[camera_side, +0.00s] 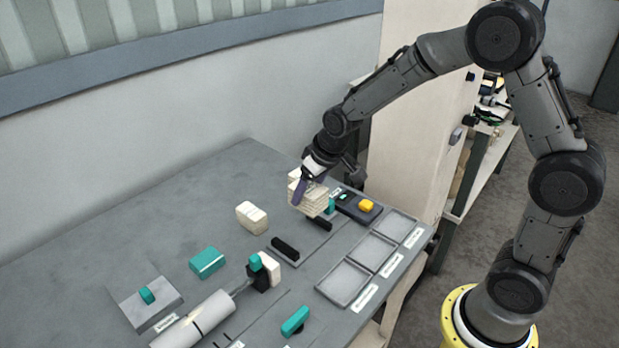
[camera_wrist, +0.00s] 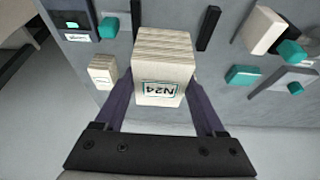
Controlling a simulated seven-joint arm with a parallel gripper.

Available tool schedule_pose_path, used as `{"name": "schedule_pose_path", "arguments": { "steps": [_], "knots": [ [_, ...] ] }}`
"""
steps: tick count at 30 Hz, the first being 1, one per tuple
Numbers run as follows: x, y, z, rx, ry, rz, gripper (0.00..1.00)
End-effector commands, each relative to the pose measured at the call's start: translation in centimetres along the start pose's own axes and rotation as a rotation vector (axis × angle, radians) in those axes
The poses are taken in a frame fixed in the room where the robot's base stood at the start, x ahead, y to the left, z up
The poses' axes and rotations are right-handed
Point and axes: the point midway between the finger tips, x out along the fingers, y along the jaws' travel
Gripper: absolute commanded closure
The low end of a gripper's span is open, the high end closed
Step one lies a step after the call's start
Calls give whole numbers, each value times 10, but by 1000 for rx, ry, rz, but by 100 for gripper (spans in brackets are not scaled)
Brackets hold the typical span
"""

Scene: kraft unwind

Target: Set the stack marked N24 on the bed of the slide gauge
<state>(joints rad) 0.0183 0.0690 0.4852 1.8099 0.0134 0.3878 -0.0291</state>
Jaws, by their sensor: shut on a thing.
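My gripper (camera_wrist: 160,98) is shut on a cream layered stack (camera_wrist: 162,48) whose label reads N24. In the side view the held stack (camera_side: 308,197) hangs from my gripper near the right part of the bench, seemingly above the surface. A dark unit with a small lit display (camera_wrist: 72,25), which looks like part of the slide gauge, is at upper left in the wrist view. A teal block (camera_wrist: 108,27) stands beside it, and a black bar (camera_side: 320,223) is below the held stack in the side view. The gauge bed is partly hidden by the stack.
Another cream stack (camera_side: 251,216) stands left of my gripper, and a smaller one (camera_wrist: 103,70) shows in the wrist view. The back left is clear.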

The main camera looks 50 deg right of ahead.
Motion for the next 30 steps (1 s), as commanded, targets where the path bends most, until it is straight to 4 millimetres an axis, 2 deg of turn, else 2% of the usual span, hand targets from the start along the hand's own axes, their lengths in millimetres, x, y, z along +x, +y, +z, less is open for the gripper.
{"name": "schedule_pose_path", "arguments": {
  "steps": [3, 6, 21, 30],
  "knots": [
    [13, -16, 3, -4, 1, -3, 86],
    [20, -20, 5, -2, 4, -3, 86],
    [57, -19, 20, -1, 3, -2, 86],
    [63, -19, 23, -1, 4, -3, 86]
  ]
}}
